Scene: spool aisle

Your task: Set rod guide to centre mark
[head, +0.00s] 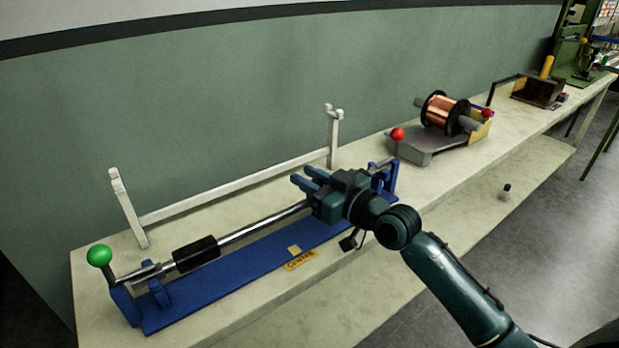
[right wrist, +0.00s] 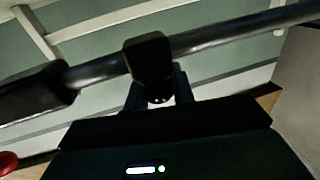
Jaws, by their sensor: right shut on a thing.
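A metal rod (head: 262,224) runs above a long blue base (head: 215,290) on the bench. A yellow label reading CENTRE (head: 300,260) is on the base's front edge, with a small yellow tile (head: 294,250) beside it. My right gripper (head: 312,181) is at the rod, to the right of the label. In the right wrist view a dark block on the rod, which looks like the rod guide (right wrist: 148,57), sits at my shut fingers (right wrist: 158,92). In the head view my gripper hides it. A thick black sleeve (head: 196,253) is on the rod further left. My left gripper is out of view.
A green ball (head: 99,255) tops the left end and a red ball (head: 398,134) is near the right end. A white rack (head: 235,185) stands behind. A copper spool (head: 443,113) on a grey stand is further right. A lower shelf runs below the bench.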

